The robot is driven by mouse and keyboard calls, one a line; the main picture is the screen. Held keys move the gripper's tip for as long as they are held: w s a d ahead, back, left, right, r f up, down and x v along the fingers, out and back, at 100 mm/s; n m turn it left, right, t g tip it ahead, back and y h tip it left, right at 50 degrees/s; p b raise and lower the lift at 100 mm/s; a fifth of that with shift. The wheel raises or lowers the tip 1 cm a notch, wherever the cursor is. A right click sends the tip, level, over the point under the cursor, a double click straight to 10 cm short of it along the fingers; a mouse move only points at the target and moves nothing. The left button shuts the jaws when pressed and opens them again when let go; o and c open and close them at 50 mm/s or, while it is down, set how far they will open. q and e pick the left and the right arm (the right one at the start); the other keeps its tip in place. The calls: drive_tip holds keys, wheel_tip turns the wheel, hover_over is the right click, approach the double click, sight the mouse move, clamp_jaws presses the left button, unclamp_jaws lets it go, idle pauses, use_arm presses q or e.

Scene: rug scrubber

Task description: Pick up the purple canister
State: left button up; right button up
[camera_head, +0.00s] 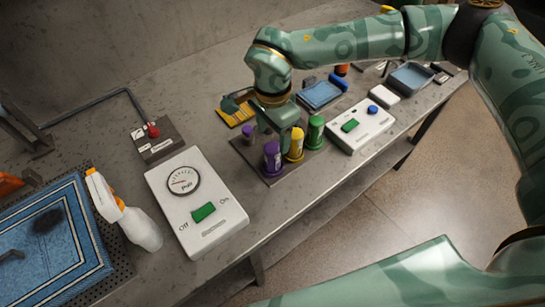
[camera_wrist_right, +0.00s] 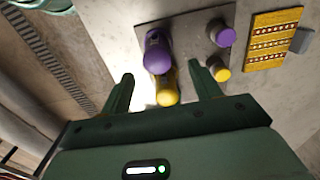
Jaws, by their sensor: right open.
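The purple canister (camera_head: 272,158) stands upright at the near left of a grey board, beside a yellow canister (camera_head: 296,146) and a green canister (camera_head: 315,133). My right gripper (camera_head: 285,128) is just above and behind the purple and yellow canisters, pointing down, open and empty. In the right wrist view, the purple canister (camera_wrist_right: 157,55) lies ahead of the open fingers (camera_wrist_right: 161,74), with the yellow canister (camera_wrist_right: 167,90) nearer the palm, partly between them. Contact cannot be told. My left gripper is not in view.
A small purple peg (camera_head: 248,134) stands behind the purple canister. A white gauge box (camera_head: 196,205) is left, a second white switch box (camera_head: 360,126) right. A spray bottle (camera_head: 123,212) and blue rug (camera_head: 45,240) are far left. The table edge is close in front of the canisters.

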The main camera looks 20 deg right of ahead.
sight(273, 146)
wheel_tip(273, 146, down, 7)
drive_tip(key=shift+s+a+f+b, duration=0.1)
drive_tip(key=shift+s+b, duration=0.05)
drive_tip(key=shift+b, duration=0.3)
drive_tip(key=c, duration=1.1)
